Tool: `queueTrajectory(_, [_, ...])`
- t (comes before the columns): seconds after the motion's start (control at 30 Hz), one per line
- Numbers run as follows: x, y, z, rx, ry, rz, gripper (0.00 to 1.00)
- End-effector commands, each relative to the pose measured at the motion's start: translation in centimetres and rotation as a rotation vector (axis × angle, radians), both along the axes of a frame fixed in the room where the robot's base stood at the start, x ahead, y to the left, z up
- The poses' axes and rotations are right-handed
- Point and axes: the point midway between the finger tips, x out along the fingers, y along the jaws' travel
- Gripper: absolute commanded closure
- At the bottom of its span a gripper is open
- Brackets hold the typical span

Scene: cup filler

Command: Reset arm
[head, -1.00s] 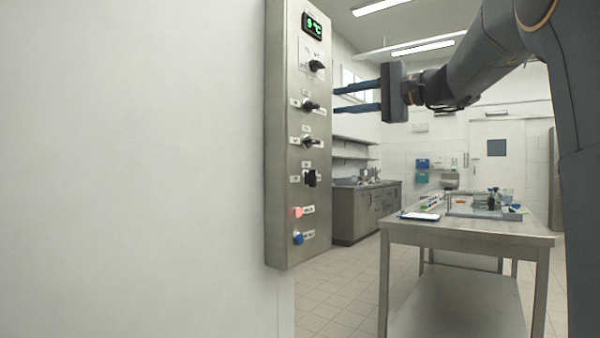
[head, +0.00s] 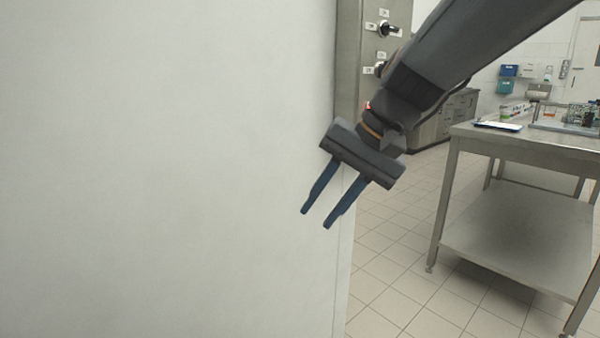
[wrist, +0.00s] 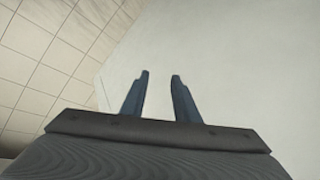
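My gripper (head: 316,219) hangs in the middle of the head view, its two blue fingers pointing down and to the left. The fingers are apart with nothing between them. In the wrist view the same open fingers (wrist: 159,75) show against the pale wall and are empty. My arm comes in from the upper right and covers part of the control panel. The gripper is below and in front of the panel (head: 348,50), apart from its knobs as far as I can see.
A large white wall (head: 160,170) fills the left side. The panel's upper knob (head: 387,30) shows beside my arm. A steel table (head: 540,150) with a tray and small items stands at the right. Tiled floor (head: 395,270) lies open between wall and table.

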Motion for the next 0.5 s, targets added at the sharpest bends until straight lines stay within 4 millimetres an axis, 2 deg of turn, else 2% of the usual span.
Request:
queueTrajectory(0.03, [-2.5, 0.5, -2.1, -0.061, 0.012, 0.069, 0.72])
queueTrajectory(0.2, [-7.7, 0.2, -6.9, -0.218, 0.021, 0.24, 0.72])
queueTrajectory(0.5, [-13.9, -1.4, -11.8, -0.402, 0.006, 0.481, 0.72])
